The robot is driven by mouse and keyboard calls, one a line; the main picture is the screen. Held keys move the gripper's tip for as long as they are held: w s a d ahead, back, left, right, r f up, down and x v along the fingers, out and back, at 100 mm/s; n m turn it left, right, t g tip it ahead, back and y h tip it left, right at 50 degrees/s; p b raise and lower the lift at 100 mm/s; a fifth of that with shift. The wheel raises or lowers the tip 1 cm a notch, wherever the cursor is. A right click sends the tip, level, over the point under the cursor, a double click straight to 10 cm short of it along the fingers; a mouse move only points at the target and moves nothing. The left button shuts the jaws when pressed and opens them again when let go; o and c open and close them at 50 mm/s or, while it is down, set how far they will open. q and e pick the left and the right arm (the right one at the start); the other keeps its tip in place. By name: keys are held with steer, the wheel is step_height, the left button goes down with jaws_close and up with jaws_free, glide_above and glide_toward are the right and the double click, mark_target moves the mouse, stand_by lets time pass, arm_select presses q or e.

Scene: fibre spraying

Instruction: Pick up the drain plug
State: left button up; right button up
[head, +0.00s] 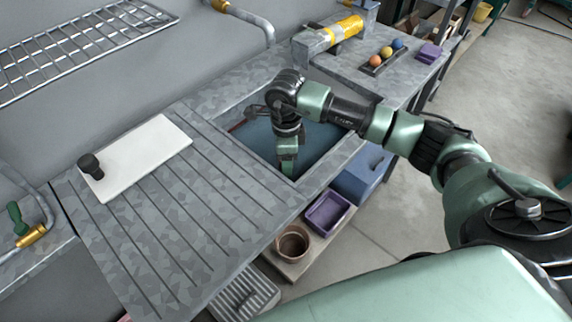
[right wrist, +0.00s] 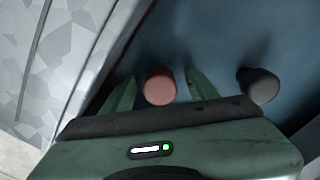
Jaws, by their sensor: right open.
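My right gripper (head: 287,168) reaches down into the sink basin in the head view. In the right wrist view its two green fingers (right wrist: 160,78) are apart, one on each side of a reddish round plug (right wrist: 160,87). I cannot tell whether they touch it. A dark grey round plug (right wrist: 259,85) is in the basin, to the right of the fingers. The pictures do not settle which of the two is the drain plug. The reddish one is hidden behind my gripper in the head view. My left gripper is not in view.
The blue basin floor (head: 318,137) is enclosed by walls close to my gripper. On the ribbed metal drainboard (head: 190,225) lies a white board (head: 148,155) with a black knobbed object (head: 91,166). A rack with colored balls (head: 386,53) stands at the back right.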

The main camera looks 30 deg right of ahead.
steer(key=shift+f, duration=1.05)
jaws_close()
steer(key=shift+r, duration=0.1)
step_height(320, 180, up, 20)
steer(key=b, duration=0.1)
steer(key=shift+b, duration=0.35)
